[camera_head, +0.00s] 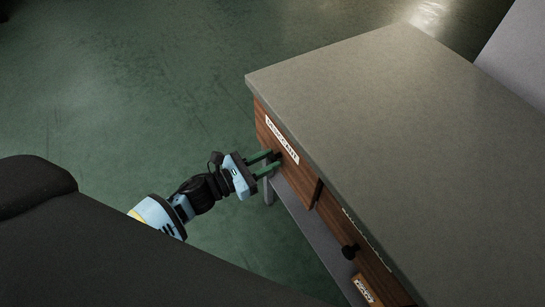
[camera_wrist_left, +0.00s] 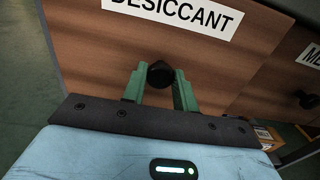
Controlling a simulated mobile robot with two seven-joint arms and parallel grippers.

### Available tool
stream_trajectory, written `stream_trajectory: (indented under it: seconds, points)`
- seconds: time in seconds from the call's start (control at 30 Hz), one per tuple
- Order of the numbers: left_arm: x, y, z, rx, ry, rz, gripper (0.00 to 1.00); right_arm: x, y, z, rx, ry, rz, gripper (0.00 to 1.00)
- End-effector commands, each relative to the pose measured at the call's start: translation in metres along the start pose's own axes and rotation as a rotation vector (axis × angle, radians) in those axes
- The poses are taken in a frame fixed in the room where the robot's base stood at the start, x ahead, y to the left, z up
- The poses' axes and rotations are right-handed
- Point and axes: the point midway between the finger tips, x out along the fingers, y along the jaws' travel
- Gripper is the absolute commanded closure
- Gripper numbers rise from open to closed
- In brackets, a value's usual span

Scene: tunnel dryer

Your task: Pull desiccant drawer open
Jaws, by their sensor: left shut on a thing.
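The desiccant drawer (camera_head: 290,168) is a brown wood front under a grey worktop, with a white label reading DESICCANT. In the left wrist view the drawer front (camera_wrist_left: 90,60) fills much of the picture. Its round black knob (camera_wrist_left: 160,74) sits between the green fingers of my left gripper (camera_wrist_left: 160,92). In the head view my left gripper (camera_head: 272,164) reaches the drawer front from the left and is shut on the knob. The drawer front appears to stand slightly proud of the neighbouring front. My right gripper is not in view.
A second wooden drawer (camera_head: 334,219) with a black knob (camera_head: 350,251) is beside it. The grey worktop (camera_head: 385,105) overhangs both and is bare. A small labelled box (camera_head: 366,290) sits lower on the right. Green floor (camera_head: 130,90) is open on the left.

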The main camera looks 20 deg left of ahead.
Motion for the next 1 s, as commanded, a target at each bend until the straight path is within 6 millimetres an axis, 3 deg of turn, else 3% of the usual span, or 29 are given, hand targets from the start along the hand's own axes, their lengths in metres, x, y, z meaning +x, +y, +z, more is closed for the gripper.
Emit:
stream_trajectory:
  seconds: [0.7, 1.0]
  points:
    - [-0.186, -0.001, -0.003, -0.001, 0.006, 0.001, 1.00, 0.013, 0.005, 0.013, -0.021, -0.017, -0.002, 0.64]
    - [-0.243, 0.000, -0.002, -0.001, 0.004, 0.001, 1.00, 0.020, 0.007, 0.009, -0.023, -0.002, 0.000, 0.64]
